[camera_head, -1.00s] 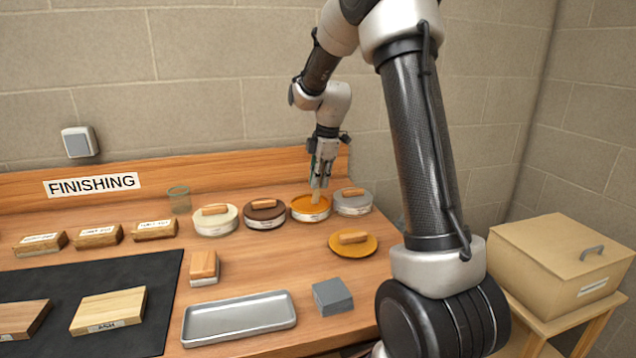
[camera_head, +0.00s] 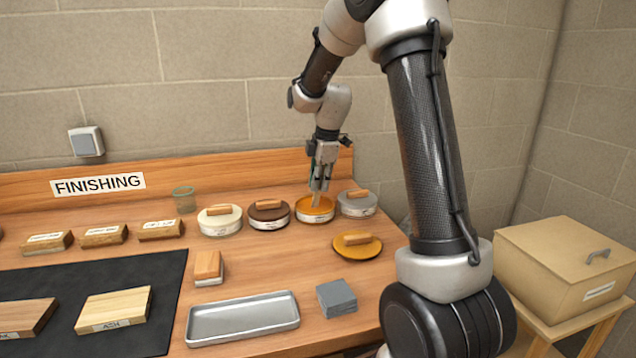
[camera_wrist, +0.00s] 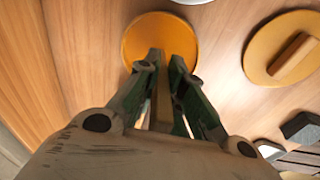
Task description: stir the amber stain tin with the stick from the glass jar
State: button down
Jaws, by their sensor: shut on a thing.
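The amber stain tin (camera_head: 314,213) stands open on the bench in a row of tins, with orange-amber stain inside. Its amber surface (camera_wrist: 143,30) also shows in the wrist view beyond my fingertips. My gripper (camera_head: 321,168) is above the tin, shut on a pale wooden stir stick (camera_head: 316,198). The stick points down with its lower end in the amber stain. In the wrist view the stick (camera_wrist: 163,102) lies between my gripper's fingers (camera_wrist: 165,62). The glass jar (camera_head: 184,199) stands upright at the back left and looks empty.
Cream (camera_head: 220,222), brown (camera_head: 269,216) and grey (camera_head: 357,204) tins with wooden-handled tops flank the amber one. An amber lid (camera_head: 357,246) with a wooden handle lies in front.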

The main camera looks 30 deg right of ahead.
jog(key=shift+r, duration=2)
jog(key=shift+r, duration=2.5)
